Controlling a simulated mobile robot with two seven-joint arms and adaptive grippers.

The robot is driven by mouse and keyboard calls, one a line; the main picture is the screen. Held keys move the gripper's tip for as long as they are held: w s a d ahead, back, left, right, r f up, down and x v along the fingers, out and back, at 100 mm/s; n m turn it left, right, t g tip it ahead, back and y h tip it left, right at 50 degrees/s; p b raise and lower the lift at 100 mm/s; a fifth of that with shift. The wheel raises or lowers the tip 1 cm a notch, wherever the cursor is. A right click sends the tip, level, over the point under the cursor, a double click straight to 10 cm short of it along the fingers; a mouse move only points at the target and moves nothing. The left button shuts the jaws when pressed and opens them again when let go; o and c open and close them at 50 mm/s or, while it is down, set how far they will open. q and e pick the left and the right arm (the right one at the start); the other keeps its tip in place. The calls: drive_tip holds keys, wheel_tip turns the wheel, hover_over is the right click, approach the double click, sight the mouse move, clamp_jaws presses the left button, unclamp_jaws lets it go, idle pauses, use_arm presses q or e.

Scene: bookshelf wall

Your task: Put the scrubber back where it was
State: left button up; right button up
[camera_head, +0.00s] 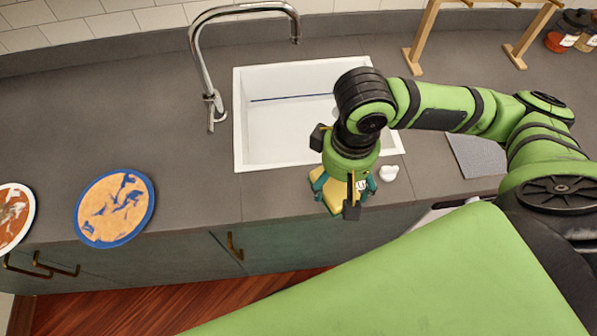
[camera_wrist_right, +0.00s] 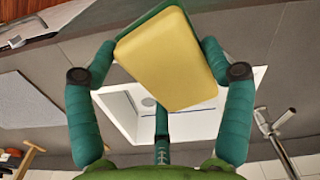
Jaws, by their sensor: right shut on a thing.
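The scrubber, a yellow sponge with a green backing, is held between the teal fingers of my right gripper in the right wrist view, where its yellow face (camera_wrist_right: 165,62) shows. In the head view the right gripper (camera_head: 343,190) points down at the counter's front edge, in front of the sink. A yellow part of the scrubber (camera_head: 334,201) shows between its fingers; the rest is hidden by the gripper. I cannot tell whether the scrubber touches the counter. My left gripper is not in view.
The white sink (camera_head: 245,130) with a chrome faucet (camera_head: 204,62) is behind the gripper. A small white object (camera_head: 389,172) lies close to its right. A grey ridged mat (camera_head: 476,156) lies farther right. A blue-rimmed plate (camera_head: 114,208) is left; the counter between is clear.

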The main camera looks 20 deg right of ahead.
sight(320, 171)
drive_tip(key=w+f+b, duration=0.1)
drive_tip(key=b, duration=0.2)
drive_tip(key=w+a+f+b, duration=0.1)
drive_tip(key=b, duration=0.2)
drive_tip(key=shift+a+f+b, duration=0.2)
drive_tip(key=shift+a+b, duration=0.05)
drive_tip(key=shift+b, duration=0.15)
drive_tip(key=shift+w+a+p, duration=0.6)
drive_tip(key=shift+w+p, duration=0.1)
drive_tip(key=w+a+f, duration=0.2)
drive_tip(key=w, duration=0.1)
drive_tip(key=w+a+f, duration=0.2)
drive_tip(key=shift+w, duration=0.2)
drive_tip(key=shift+w+a+f, duration=0.1)
drive_tip(key=shift+w+f, duration=0.05)
drive_tip(key=shift+w, duration=0.05)
drive_tip(key=shift+f+p, duration=0.25)
drive_tip(key=shift+p, duration=0.05)
drive_tip(key=shift+f, duration=1.85)
drive_tip(key=shift+f+p, duration=0.15)
drive_tip(key=shift+p, duration=0.15)
drive_tip(key=o, duration=1.2)
drive_tip(key=shift+c, duration=0.2)
